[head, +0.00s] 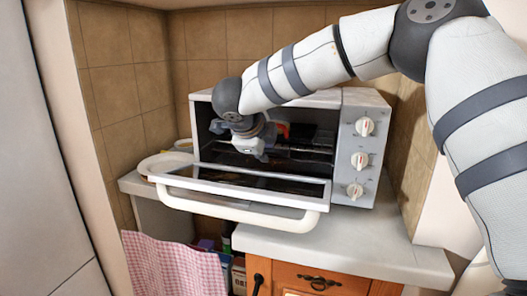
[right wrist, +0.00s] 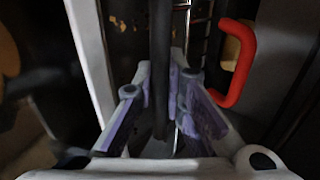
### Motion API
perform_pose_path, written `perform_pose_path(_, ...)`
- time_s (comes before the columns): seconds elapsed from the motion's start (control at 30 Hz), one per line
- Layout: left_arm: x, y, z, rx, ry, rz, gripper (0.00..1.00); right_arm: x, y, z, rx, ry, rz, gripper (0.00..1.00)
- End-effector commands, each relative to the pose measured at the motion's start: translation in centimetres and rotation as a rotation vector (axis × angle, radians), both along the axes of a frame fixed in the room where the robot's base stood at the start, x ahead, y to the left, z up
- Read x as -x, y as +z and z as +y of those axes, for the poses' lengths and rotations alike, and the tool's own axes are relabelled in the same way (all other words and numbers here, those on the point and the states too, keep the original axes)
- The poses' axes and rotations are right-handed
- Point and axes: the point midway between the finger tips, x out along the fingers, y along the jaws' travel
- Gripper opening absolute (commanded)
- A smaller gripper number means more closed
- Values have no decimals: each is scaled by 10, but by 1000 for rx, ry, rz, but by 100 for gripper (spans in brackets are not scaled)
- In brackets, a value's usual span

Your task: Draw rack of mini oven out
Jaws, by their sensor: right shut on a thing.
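The mini oven (head: 362,100) stands on the counter with its glass door (head: 245,185) folded down and open. The rack (head: 310,152) shows as thin wires inside the dark cavity. My right gripper (head: 262,155) reaches into the left part of the opening, above the lowered door. In the right wrist view my right gripper (right wrist: 163,85) has its fingers on both sides of a dark bar (right wrist: 160,60), which looks like the rack's edge, and is shut on it. The arm hides part of the oven's top and opening. My left gripper is not in view.
A red handle-like piece (head: 282,130) is inside the oven, and it shows in the right wrist view (right wrist: 236,65). White dishes (head: 163,165) stand left of the oven. The door's white handle (head: 240,212) juts over the counter edge. Bare counter (head: 340,240) lies at front right.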

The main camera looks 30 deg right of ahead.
Motion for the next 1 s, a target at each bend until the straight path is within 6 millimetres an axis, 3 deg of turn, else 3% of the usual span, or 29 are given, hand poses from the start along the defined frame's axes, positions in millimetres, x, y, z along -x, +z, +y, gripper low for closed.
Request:
perform_pose_path(0.27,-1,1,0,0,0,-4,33,2,1,3,0,2,0,0)
perform_pose_path(1.0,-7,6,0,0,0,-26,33,37,0,46,-1,4,-1,0)
